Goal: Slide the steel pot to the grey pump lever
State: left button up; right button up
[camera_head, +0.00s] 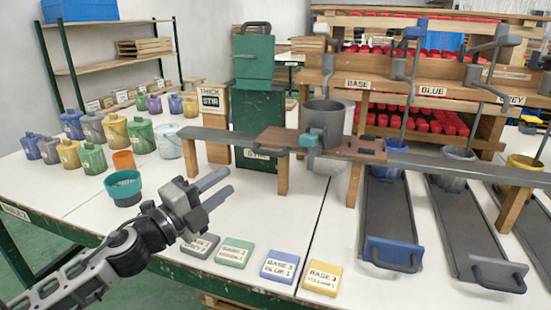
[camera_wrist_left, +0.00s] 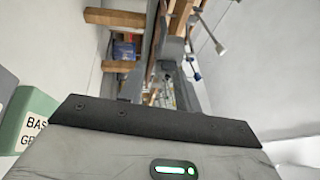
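The steel pot (camera_head: 324,118) stands upright in a brown wooden carriage (camera_head: 345,150) on a long grey rail (camera_head: 430,165), below the BASE label. A teal grip (camera_head: 308,141) is at the pot's front left. The grey pump lever (camera_head: 498,42) is farther right on the rack, beside the partly cut GREY label (camera_head: 512,100). My left gripper (camera_head: 222,184) is empty, left of and nearer than the pot, over the white table. Its two fingers are apart and point right. The pot is not clear in the left wrist view. My right gripper is not in view.
Labelled tiles (camera_head: 280,266) lie along the front table edge. Paint jars (camera_head: 140,135) and a teal cup (camera_head: 123,187) stand at left. Wooden posts (camera_head: 283,172) hold the rail. Dark trays (camera_head: 390,215) and buckets (camera_head: 457,167) are under its right half.

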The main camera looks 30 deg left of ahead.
aim_at(264, 153)
pick_arm(q)
jog(key=p+x, duration=0.1)
jog(key=x, duration=1.3)
jog(key=shift+s+r+p, duration=0.1)
jog(key=shift+r+p, duration=0.1)
jog(key=shift+p, duration=0.15)
jog(key=shift+w+d, duration=0.15)
jog(key=shift+w, duration=0.45)
jog(key=shift+c, duration=0.2)
grip_shut()
jog(key=shift+r, duration=0.1)
